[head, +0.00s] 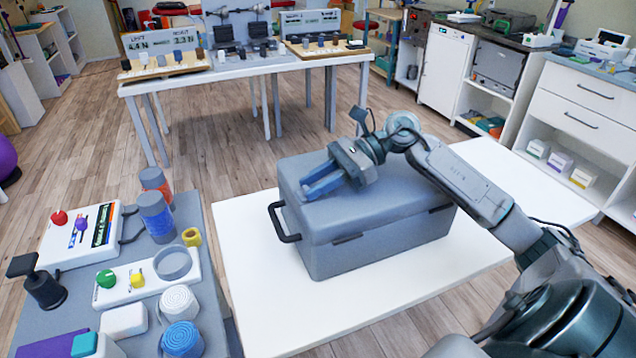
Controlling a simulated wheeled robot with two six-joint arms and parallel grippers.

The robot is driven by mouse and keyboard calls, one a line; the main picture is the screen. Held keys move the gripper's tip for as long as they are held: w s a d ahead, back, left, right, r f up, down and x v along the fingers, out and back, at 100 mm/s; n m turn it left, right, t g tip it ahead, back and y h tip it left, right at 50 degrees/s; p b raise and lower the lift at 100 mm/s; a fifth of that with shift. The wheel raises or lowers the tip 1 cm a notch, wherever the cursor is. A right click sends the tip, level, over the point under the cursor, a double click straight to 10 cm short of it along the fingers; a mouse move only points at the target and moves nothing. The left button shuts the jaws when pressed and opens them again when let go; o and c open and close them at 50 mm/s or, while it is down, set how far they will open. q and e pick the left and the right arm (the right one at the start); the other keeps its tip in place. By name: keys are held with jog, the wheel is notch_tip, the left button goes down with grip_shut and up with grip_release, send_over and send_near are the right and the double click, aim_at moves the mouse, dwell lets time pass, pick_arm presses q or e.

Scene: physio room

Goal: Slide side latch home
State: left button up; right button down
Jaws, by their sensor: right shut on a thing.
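A closed grey case (385,240) sits on the white table, with a dark carry handle (283,222) on its left end. Dark latch-like strips show under the lid edge on its front, one at the left (346,239) and one at the right (441,209). I cannot tell whether they are latched. My right gripper (321,181), with blue fingers, is over the left part of the lid. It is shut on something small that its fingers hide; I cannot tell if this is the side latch. My left gripper is not in view.
The white table (270,315) is clear around the case. A grey table (205,300) at the left holds bottles, rolls and small boards. A table with instruments (245,68) stands behind. White cabinets (575,115) line the right. Wooden floor lies between.

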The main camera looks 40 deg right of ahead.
jog(key=c, duration=1.2)
grip_release()
jog(key=shift+o, duration=0.2)
jog(key=shift+d, duration=0.1)
